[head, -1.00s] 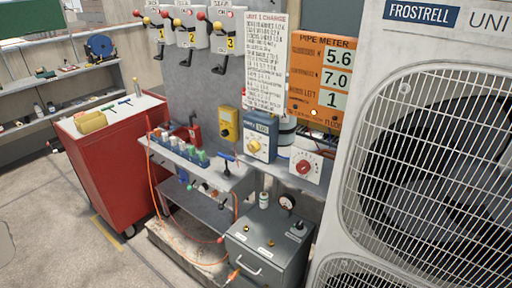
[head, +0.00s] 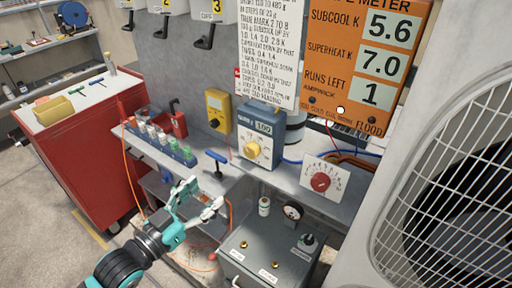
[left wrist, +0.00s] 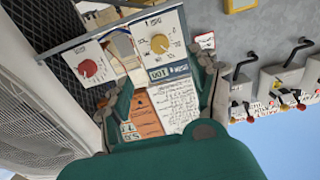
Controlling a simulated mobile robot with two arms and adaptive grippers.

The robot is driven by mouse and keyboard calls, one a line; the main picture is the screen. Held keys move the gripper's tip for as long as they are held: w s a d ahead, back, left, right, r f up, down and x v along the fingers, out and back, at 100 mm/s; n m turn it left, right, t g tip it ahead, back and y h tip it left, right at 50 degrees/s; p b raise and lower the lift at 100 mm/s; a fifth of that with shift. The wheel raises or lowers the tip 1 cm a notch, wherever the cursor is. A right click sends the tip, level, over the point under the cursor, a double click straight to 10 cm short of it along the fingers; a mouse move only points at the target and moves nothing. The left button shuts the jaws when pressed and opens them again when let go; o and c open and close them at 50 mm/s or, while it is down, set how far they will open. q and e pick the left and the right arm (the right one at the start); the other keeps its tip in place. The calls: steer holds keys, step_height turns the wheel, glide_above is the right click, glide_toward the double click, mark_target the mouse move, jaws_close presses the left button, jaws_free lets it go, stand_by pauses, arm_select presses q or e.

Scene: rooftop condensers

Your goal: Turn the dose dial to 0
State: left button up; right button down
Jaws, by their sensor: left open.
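The dose unit is a blue-and-white box (head: 258,135) standing on the grey shelf against the wall. Its yellow dial (head: 251,150) is on the front, below a small display whose digits look like 100. The dial's pointer is too small to read. In the left wrist view the box is upside down, with the yellow dial (left wrist: 159,44) between and beyond the fingers. My left gripper (head: 205,192) is open and empty, in front of the shelf, below and left of the dial and apart from it. My right gripper is not in view.
A white panel with a red knob (head: 320,182) is right of the dose unit. A yellow meter (head: 217,112), a blue-handled valve (head: 217,158) and several bottles stand left. An orange meter board (head: 362,65) hangs above. A grey cabinet (head: 262,262) is below; a large condenser (head: 440,170) is at right.

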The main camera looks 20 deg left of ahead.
mark_target(249, 154)
arm_select(q)
steer(key=p+x, duration=0.3)
steer(key=x, duration=1.2)
steer(key=shift+w+d+r, duration=0.15)
steer(key=shift+w+d, duration=0.05)
steer(key=shift+w, duration=0.1)
steer(key=shift+w+d, duration=0.25)
steer(key=shift+w, duration=0.3)
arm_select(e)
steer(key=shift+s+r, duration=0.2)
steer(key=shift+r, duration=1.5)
arm_select(q)
steer(key=shift+c, duration=0.3)
steer(key=c, duration=1.1)
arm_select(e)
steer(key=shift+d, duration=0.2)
